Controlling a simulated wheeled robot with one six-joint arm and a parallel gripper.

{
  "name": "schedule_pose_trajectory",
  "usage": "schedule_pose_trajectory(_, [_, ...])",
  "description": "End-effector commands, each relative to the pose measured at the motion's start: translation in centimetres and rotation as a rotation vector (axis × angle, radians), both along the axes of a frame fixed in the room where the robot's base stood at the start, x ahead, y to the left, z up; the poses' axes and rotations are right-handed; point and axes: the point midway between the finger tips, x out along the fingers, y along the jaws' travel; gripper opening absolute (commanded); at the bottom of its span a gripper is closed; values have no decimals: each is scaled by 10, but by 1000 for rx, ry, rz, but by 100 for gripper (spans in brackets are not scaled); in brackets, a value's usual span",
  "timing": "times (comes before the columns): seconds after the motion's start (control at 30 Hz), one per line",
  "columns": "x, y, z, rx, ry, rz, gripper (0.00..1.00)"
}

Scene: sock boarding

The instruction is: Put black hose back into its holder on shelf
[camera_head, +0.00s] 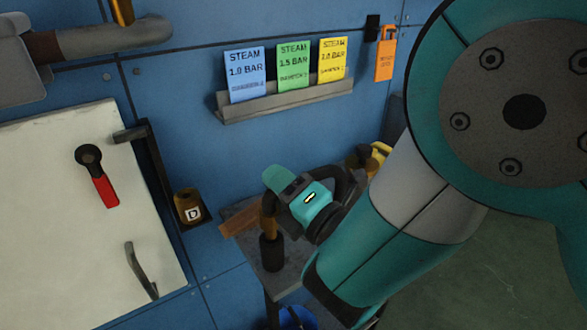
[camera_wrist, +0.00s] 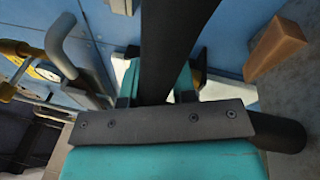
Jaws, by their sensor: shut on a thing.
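The black hose (camera_wrist: 180,35) runs down between my gripper's teal jaws (camera_wrist: 157,88) in the wrist view, and they are shut on it. In the head view my gripper (camera_head: 275,188) is over the grey shelf (camera_head: 265,278). A brownish curved piece (camera_head: 268,217) drops from the gripper into a dark upright cylinder (camera_head: 270,252) at the shelf. A dark cylinder end (camera_wrist: 285,135) also shows beside my gripper in the wrist view. I cannot tell whether this cylinder is the hose's end or its holder. My gripper and arm hide part of the hose.
A brown block (camera_head: 238,220) lies on the shelf; it also shows in the wrist view (camera_wrist: 275,48). A brown can (camera_head: 188,206) sits on a wall bracket at left. A card rack (camera_head: 285,100) is above. A white door (camera_head: 60,220) with handles is at left.

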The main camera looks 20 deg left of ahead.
Motion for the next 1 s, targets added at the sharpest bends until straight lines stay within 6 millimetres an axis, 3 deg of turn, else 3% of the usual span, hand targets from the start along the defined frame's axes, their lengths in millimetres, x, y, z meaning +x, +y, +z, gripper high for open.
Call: schedule_pose_trajectory(1.0, [0, 0, -27, 1, -1, 0, 0])
